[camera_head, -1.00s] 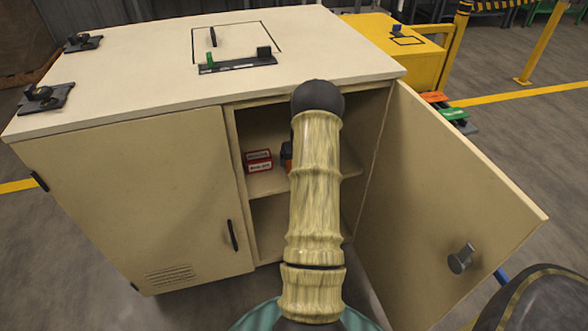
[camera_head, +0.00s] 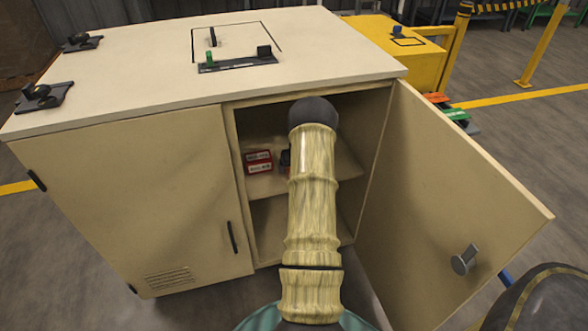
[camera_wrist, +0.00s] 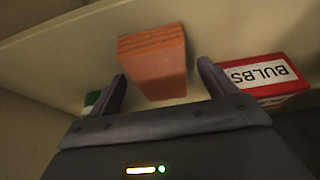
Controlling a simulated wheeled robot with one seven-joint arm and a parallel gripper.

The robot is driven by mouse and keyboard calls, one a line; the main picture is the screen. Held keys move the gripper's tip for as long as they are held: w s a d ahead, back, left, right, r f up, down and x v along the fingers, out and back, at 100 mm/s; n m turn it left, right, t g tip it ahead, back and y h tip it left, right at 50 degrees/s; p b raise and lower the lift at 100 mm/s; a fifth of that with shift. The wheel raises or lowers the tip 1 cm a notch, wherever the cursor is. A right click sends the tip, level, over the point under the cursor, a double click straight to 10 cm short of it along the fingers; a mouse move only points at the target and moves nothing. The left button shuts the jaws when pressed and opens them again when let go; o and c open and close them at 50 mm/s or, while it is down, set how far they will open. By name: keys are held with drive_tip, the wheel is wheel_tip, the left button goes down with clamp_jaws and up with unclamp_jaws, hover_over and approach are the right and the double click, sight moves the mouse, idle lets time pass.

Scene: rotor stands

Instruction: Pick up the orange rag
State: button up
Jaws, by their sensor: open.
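The orange rag (camera_wrist: 153,62) is a folded, layered block on the cabinet shelf in the wrist view. My gripper (camera_wrist: 158,80) is open, its two dark fingers apart on either side of the near end of the rag. The rag lies ahead of and between the fingers; I cannot tell whether either touches it. In the head view the rag and my gripper are hidden behind my arm inside the cabinet.
A red and white box marked BULBS (camera_wrist: 262,76) is just right of the right finger. A green and white item (camera_wrist: 91,100) is by the left finger. In the head view, red boxes (camera_head: 259,162) sit on the shelf, and the cabinet's right door (camera_head: 455,210) stands open.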

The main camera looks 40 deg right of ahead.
drive_tip(key=shift+c, duration=0.2)
drive_tip(key=c, duration=1)
drive_tip(key=shift+c, duration=0.2)
drive_tip(key=shift+r, duration=0.55)
wheel_tip(320, 180, up, 3)
drive_tip(key=shift+f+p, duration=0.2)
drive_tip(key=shift+p, duration=0.45)
drive_tip(key=s+a+p, duration=0.1)
drive_tip(key=s+a, duration=0.3)
drive_tip(key=s, duration=0.4)
drive_tip(key=s+a, duration=0.4)
drive_tip(key=s, duration=0.3)
drive_tip(key=shift+s+a+p, duration=0.35)
drive_tip(key=shift+s+p, duration=0.05)
drive_tip(key=shift+f, duration=0.1)
